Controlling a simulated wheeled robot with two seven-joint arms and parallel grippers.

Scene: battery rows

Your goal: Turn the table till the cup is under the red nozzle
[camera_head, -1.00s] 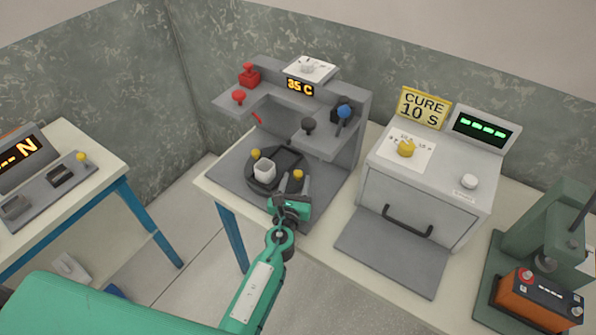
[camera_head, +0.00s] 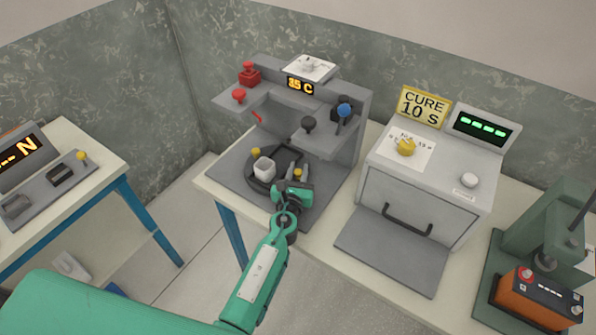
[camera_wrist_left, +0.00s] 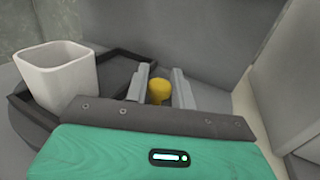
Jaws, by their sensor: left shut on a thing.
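The white square cup (camera_head: 264,169) stands upright on the dark round turntable (camera_head: 257,184) of the grey dispensing station. It also shows at the left of the left wrist view (camera_wrist_left: 58,82). A yellow knob (camera_head: 298,173) sticks up at the turntable's right side. My left gripper (camera_head: 297,175) is shut on this knob, which shows between its fingers in the left wrist view (camera_wrist_left: 159,90). A red knob (camera_head: 239,96) is on the station's left shelf, with a small red piece (camera_head: 257,117) below. The cup stands apart from and below these red parts. My right gripper is out of view.
A second yellow knob (camera_head: 255,152) is at the turntable's back left. Black (camera_head: 309,124) and blue (camera_head: 344,110) knobs are on the right shelf, above and behind my gripper. A grey cure oven (camera_head: 430,195) stands to the right.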

